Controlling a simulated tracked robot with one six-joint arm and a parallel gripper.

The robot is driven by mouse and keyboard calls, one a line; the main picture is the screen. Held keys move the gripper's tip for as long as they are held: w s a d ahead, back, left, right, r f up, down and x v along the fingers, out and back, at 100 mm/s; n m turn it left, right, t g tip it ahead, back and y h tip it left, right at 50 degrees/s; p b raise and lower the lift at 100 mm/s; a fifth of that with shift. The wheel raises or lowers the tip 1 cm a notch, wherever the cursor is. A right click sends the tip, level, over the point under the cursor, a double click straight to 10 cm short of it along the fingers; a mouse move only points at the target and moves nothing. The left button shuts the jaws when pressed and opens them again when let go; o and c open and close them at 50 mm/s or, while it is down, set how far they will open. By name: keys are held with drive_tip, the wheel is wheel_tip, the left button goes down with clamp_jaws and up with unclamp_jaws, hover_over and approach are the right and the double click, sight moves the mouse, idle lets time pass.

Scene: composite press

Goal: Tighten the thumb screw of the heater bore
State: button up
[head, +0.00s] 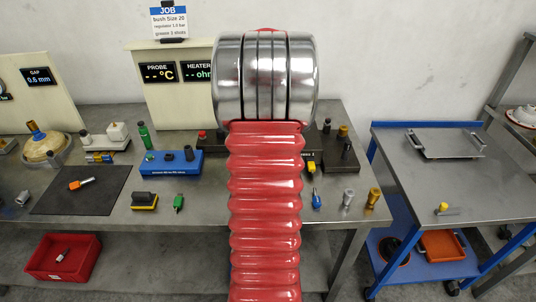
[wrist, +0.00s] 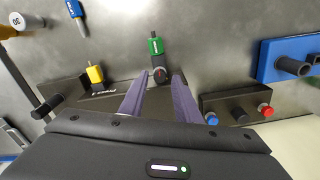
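My gripper (wrist: 164,79) shows in the wrist view with its two grey-purple fingers apart. A small dark round knob (wrist: 160,75) shows in the gap between the fingertips; I cannot tell whether either finger touches it. It may be the thumb screw. Just beyond it a green-bodied piece (wrist: 155,46) stands out from the dark labelled block (wrist: 104,92). A yellow piece (wrist: 95,74) stands out beside it. In the head view my arm hides the gripper, the knob and most of the block; the yellow piece (head: 311,166) still shows at the arm's right edge.
A black post (wrist: 46,107) rises left of my gripper in the wrist view. A button box (wrist: 237,107) and a blue block (wrist: 288,58) stand to the right. In the head view, brass and silver fittings (head: 374,200) stand near the bench's front right. A side table (head: 490,190) is mostly clear.

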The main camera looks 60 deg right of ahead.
drive_tip(key=shift+f, duration=1.15)
drive_tip(key=shift+c, duration=0.2)
